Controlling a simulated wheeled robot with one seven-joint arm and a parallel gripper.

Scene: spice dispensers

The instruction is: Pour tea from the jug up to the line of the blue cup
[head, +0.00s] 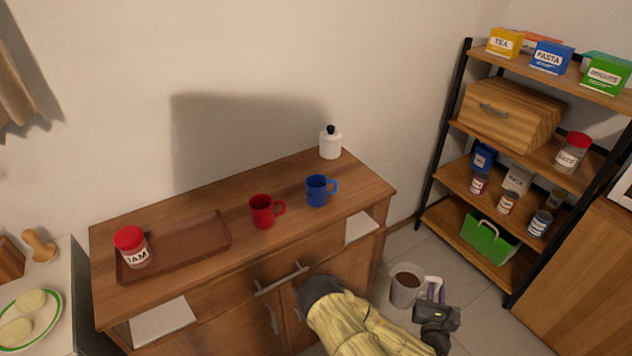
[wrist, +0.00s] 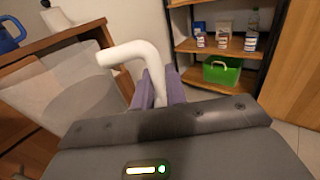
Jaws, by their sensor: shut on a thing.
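The blue cup (head: 317,191) stands upright on the wooden sideboard, right of the middle. Its line cannot be made out. The jug (head: 404,290) is pale, with a white handle and dark brown tea inside. My gripper (head: 435,294) is shut on the jug's handle and holds it in the air, in front of and right of the sideboard, below the level of its top. In the wrist view the jug's white handle (wrist: 132,52) sits between the purple fingers (wrist: 160,88). The blue cup shows partly at the left edge there (wrist: 10,36).
A red cup (head: 262,211) stands left of the blue cup, and a white bottle (head: 330,143) behind it. A jam jar (head: 132,247) stands on a brown tray (head: 205,240). The sideboard's right edge lies between jug and cup. Shelves (head: 463,122) stand at right.

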